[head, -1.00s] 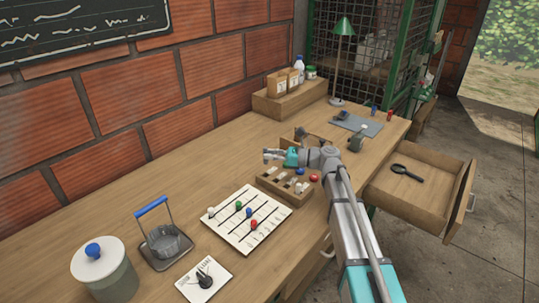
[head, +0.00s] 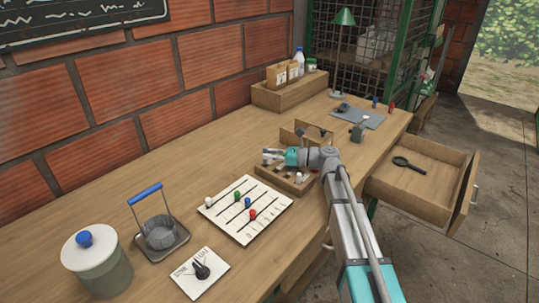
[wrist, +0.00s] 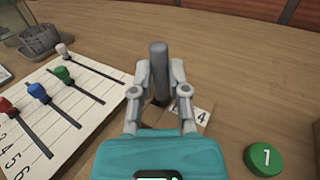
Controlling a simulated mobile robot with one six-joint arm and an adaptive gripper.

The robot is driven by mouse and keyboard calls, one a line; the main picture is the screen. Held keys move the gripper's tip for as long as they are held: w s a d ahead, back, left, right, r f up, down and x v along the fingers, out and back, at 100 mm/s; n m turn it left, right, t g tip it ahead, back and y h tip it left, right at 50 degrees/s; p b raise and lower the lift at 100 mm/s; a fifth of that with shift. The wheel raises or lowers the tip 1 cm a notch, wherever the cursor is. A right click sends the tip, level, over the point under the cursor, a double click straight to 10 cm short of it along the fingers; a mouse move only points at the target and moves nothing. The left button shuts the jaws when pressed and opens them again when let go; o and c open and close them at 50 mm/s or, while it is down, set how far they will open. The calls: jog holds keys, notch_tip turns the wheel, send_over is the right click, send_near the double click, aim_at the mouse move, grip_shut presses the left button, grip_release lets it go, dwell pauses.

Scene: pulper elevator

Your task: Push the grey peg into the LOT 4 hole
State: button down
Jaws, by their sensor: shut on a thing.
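The grey peg (wrist: 158,62) stands upright between the fingers of my gripper (wrist: 153,84) in the wrist view. My gripper is shut on it. A white label with a 4 (wrist: 202,117) shows just right of the fingers, partly covered by them. The peg's lower end and the LOT 4 hole are hidden by my gripper, so I cannot tell whether the peg is in the hole. In the head view my gripper (head: 271,155) is over the back of a small wooden rack (head: 293,187), partly hidden by my arm.
A white slider board (head: 228,217) with coloured knobs lies left of the rack. A green button marked 1 (wrist: 267,157) is at right in the wrist view.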

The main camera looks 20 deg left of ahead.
jog(key=shift+f+b, duration=0.3)
jog(key=shift+f, duration=0.1)
jog(key=shift+s, duration=0.1)
